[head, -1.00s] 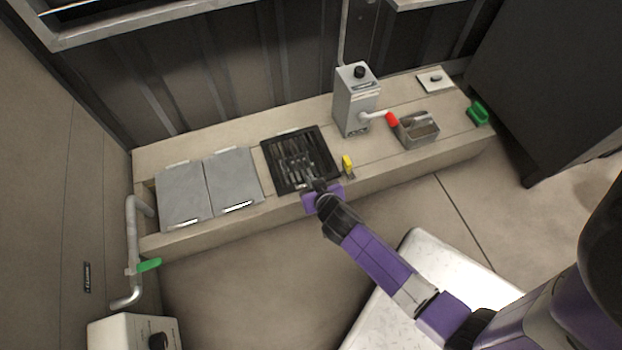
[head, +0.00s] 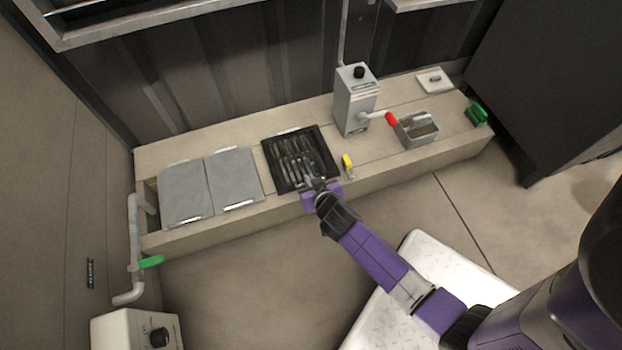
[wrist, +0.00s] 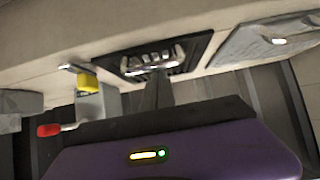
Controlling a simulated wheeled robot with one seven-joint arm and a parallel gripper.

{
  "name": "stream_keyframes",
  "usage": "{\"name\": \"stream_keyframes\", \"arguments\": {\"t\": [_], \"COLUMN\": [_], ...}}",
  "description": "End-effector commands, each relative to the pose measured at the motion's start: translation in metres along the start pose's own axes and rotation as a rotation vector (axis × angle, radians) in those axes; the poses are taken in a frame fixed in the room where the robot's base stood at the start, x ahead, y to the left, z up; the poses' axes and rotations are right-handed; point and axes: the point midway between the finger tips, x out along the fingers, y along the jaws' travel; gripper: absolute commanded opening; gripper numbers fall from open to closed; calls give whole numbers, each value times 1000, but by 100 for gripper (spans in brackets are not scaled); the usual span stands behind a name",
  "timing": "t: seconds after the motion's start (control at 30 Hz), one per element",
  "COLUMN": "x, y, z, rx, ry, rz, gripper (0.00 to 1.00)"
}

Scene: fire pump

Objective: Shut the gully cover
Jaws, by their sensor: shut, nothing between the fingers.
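A black square frame with several slats inside (head: 283,177) is set in the bench top; it also shows in the wrist view (wrist: 199,50). Two grey plates (head: 184,192) (head: 234,177) with bright handles lie flat, side by side, to its left. No label shows which of these is the gully cover. My gripper (head: 314,182) is shut and empty at the near edge of the black frame. In the wrist view its dark fingers (wrist: 158,88) point at the frame. Whether they touch it I cannot tell. They hide part of its near edge.
A yellow handle (head: 347,161) stands close right of the black frame. Behind it is a grey box (head: 355,105) with a red-tipped lever (head: 391,119). A metal bin (head: 418,130), a white plate (head: 434,81) and a green handle (head: 478,113) are further right.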

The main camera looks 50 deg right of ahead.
Motion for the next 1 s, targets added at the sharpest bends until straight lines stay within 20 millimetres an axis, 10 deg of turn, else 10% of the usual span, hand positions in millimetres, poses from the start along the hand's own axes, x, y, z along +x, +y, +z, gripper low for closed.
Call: {"name": "stream_keyframes", "arguments": {"t": [0.17, 0.6, 1.0], "x": [-6, -62, -73], "y": [0, 1, 0], "z": [-44, 22, 31], "rx": [3, 3, 2], "ry": [24, 25, 30], "rz": [-4, 0, -2], "gripper": [0, 0, 0]}}
